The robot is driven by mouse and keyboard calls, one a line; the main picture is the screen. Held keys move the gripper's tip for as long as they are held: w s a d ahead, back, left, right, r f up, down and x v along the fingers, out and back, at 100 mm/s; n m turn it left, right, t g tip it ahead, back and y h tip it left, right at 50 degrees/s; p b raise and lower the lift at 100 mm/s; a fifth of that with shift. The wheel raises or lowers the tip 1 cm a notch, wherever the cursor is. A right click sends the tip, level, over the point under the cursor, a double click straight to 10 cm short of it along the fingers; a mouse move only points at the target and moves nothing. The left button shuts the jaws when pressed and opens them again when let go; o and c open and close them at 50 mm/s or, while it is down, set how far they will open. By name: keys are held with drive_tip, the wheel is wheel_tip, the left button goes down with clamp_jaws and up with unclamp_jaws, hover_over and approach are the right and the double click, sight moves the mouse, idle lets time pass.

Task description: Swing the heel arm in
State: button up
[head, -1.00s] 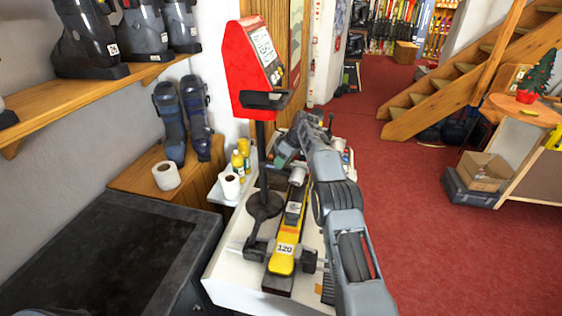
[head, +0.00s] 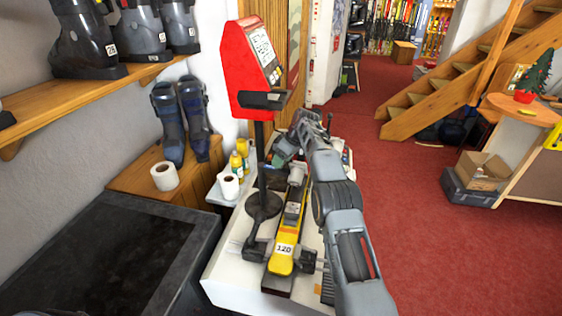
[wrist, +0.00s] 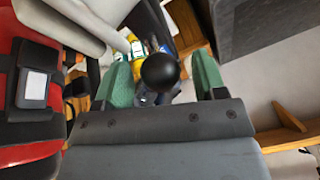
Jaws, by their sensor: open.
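The binding bench (head: 232,272) carries a yellow-and-black device with a "120" label (head: 284,250). My gripper (head: 280,158) is above its far end, green fingertips showing in the head view. In the wrist view my gripper (wrist: 163,85) is open, its two green fingers apart. A black ball knob (wrist: 160,72) shows between them, with a gap on each side. I cannot tell how deep it lies between the fingers. The heel arm itself is not clearly seen; the knob may be its handle. My forearm and wrist hide part of the bench's right side.
A red display unit (head: 254,68) stands on a black post just left of my gripper. Bottles (head: 240,160) and a paper roll (head: 229,184) stand on a small white shelf behind. Ski boots (head: 182,120) stand on a wooden box.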

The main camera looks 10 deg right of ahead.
drive_tip(key=v, duration=0.4)
drive_tip(key=shift+s+d+b, duration=0.1)
drive_tip(key=shift+d+b, duration=0.2)
drive_tip(key=shift+d, duration=0.15)
drive_tip(key=s+d+b, duration=0.2)
drive_tip(key=d, duration=0.9)
drive_tip(key=shift+s+b, duration=0.2)
drive_tip(key=shift+b, duration=0.15)
